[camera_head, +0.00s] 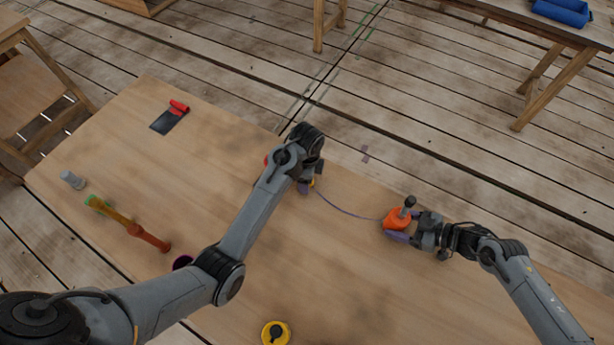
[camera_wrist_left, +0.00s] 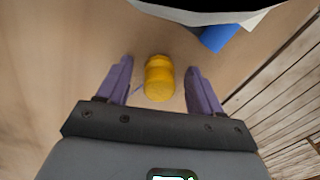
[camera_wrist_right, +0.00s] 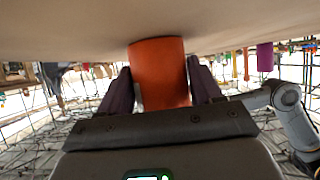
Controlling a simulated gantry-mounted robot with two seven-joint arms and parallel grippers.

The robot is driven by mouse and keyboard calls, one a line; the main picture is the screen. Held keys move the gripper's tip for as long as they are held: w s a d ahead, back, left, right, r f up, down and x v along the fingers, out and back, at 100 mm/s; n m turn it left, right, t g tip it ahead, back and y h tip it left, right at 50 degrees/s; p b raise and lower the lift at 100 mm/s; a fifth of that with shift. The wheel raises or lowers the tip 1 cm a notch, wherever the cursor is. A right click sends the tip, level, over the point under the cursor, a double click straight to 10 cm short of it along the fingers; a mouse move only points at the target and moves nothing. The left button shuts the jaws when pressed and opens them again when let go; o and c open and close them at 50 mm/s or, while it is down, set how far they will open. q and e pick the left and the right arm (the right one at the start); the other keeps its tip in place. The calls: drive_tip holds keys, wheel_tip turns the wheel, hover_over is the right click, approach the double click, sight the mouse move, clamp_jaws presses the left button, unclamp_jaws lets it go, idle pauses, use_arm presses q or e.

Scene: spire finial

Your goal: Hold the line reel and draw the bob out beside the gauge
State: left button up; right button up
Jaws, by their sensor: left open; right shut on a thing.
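The orange line reel (camera_head: 396,219), with a dark knob on top, is held in my right gripper (camera_head: 402,230) at the table's right. In the right wrist view the reel (camera_wrist_right: 160,72) fills the space between the purple fingers. A thin purple line (camera_head: 345,211) runs from the reel to my left gripper (camera_head: 307,186). The yellow bob (camera_wrist_left: 159,78) lies between the open left fingers, with gaps on both sides. In the head view the bob is mostly hidden by the left gripper. I cannot tell for certain which thing is the gauge.
A green, yellow and orange rod (camera_head: 127,224) and a grey cylinder (camera_head: 72,179) are at the left. A red-and-black item (camera_head: 171,116) lies at the far left. A yellow round container (camera_head: 275,333) is near the front. A blue item (camera_wrist_left: 214,38) shows beyond the bob.

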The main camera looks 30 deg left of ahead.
use_arm(q)
drive_tip(key=shift+r, duration=0.15)
drive_tip(key=shift+r, duration=3.65)
use_arm(e)
drive_tip(key=o, duration=0.9)
drive_tip(key=shift+c, duration=0.2)
drive_tip(key=shift+d, duration=0.1)
